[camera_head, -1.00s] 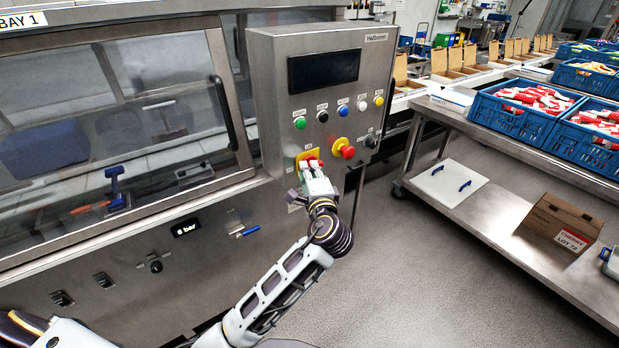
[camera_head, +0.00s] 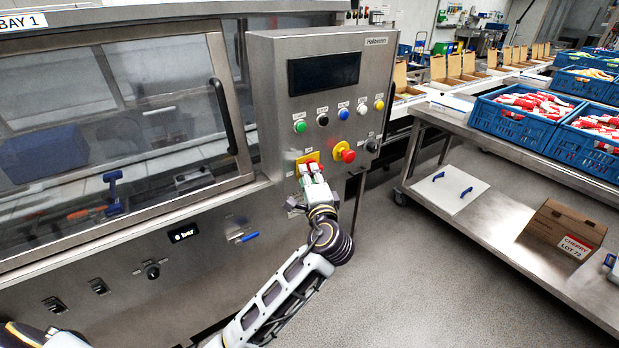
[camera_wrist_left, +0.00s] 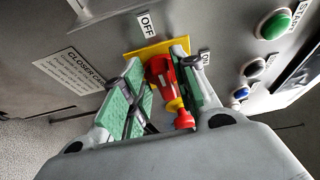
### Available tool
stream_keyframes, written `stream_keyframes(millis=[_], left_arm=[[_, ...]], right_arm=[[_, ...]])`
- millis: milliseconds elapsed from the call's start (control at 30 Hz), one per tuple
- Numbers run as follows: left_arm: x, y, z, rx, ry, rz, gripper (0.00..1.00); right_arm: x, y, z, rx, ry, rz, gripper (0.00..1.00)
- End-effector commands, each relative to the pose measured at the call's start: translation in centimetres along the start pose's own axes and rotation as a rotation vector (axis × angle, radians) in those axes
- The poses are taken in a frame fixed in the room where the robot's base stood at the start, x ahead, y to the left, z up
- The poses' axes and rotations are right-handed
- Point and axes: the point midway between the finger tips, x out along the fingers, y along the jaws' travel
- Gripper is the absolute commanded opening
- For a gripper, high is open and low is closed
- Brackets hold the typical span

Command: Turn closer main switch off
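The closer main switch (camera_head: 310,162) is a red handle on a yellow plate, low on the panel's left side. In the left wrist view, the red handle (camera_wrist_left: 160,74) stands on its plate between an OFF label (camera_wrist_left: 146,23) and an ON label (camera_wrist_left: 205,60). The handle's long side appears to run towards OFF. My left gripper (camera_head: 312,176) is at the switch. Its fingers (camera_wrist_left: 156,84) are spread on both sides of the handle, the right one very close; contact is unclear. Fingers and palm hide part of the switch. My right gripper is out of view.
A red emergency button (camera_head: 347,155) on a yellow base sits just right of the switch. Several coloured push buttons and a dark screen (camera_head: 324,72) are above. A steel cart (camera_head: 497,218) with blue crates stands to the right. The floor between is clear.

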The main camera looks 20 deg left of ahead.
Motion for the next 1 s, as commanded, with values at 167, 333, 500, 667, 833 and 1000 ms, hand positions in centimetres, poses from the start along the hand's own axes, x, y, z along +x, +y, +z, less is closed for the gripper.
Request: stream_keyframes(millis=[167,333,500,667,833,1000], left_arm=[[0.0,-0.1,0.0,0.0,0.0,-0.002,0.39],[0.0,-0.1,0.0,0.0,0.0,-0.002,0.39],[-0.4,-0.1,0.0,0.0,0.001,-0.002,0.39],[-1.6,0.0,0.0,0.0,0.0,-0.001,0.39],[-3.7,0.0,0.0,0.0,0.002,-0.001,0.39],[-6.2,0.0,0.0,-0.001,0.001,0.0,0.39]], right_arm=[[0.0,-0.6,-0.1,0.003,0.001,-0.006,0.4],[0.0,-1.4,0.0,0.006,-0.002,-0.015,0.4],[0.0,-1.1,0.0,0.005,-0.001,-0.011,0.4],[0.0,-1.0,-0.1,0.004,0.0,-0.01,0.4],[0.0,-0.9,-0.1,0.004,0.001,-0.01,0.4],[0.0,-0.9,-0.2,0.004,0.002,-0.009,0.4]])
